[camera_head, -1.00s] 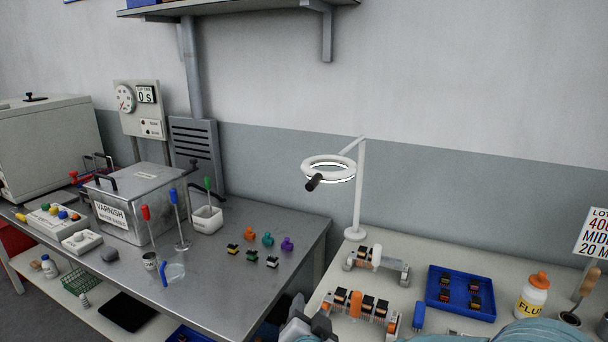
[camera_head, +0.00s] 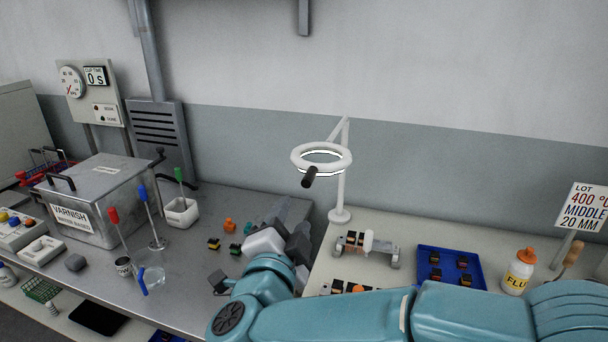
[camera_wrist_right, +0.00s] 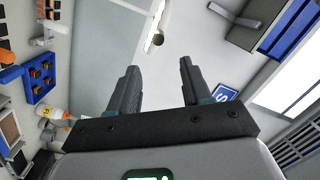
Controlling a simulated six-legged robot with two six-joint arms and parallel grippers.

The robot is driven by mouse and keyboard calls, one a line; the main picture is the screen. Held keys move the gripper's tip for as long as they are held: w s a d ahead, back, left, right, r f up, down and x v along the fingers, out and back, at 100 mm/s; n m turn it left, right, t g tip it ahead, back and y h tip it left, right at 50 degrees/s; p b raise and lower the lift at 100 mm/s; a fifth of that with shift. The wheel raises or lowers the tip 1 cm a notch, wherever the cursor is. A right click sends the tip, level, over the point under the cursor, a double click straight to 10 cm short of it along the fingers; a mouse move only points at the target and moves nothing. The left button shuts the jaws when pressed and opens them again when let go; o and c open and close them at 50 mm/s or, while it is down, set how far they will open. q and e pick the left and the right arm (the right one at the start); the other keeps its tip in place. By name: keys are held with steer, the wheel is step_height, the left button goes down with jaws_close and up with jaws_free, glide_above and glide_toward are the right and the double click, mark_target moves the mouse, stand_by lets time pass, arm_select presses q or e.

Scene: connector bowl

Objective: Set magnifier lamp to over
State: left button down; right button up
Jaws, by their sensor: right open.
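The magnifier lamp has a white ring head (camera_head: 298,160) with a dark handle (camera_head: 309,177) and a white post (camera_head: 341,187) on a round base (camera_head: 340,215). The ring is held level, out to the left of the post. In the right wrist view the dark handle end (camera_wrist_right: 158,39) shows beyond my fingers, close to a white curved part of the lamp. My right gripper (camera_head: 292,222) is below and left of the ring in the head view, apart from the handle. Its two fingers also show spread and empty in the wrist view (camera_wrist_right: 158,72). My left gripper is not in view.
The lamp stands on the pale right bench with a winding fixture (camera_head: 367,245), a blue tray (camera_head: 423,265) and a flux bottle (camera_head: 518,272). The steel bench (camera_head: 205,270) at left carries a varnish tank (camera_head: 105,200) and tools. Space around the ring is open.

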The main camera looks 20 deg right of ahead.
mark_target(306, 187)
steer(key=p+x, duration=0.4)
steer(key=x, duration=1)
steer(key=shift+d+f, duration=0.1)
steer(key=shift+d, duration=0.05)
jaws_close()
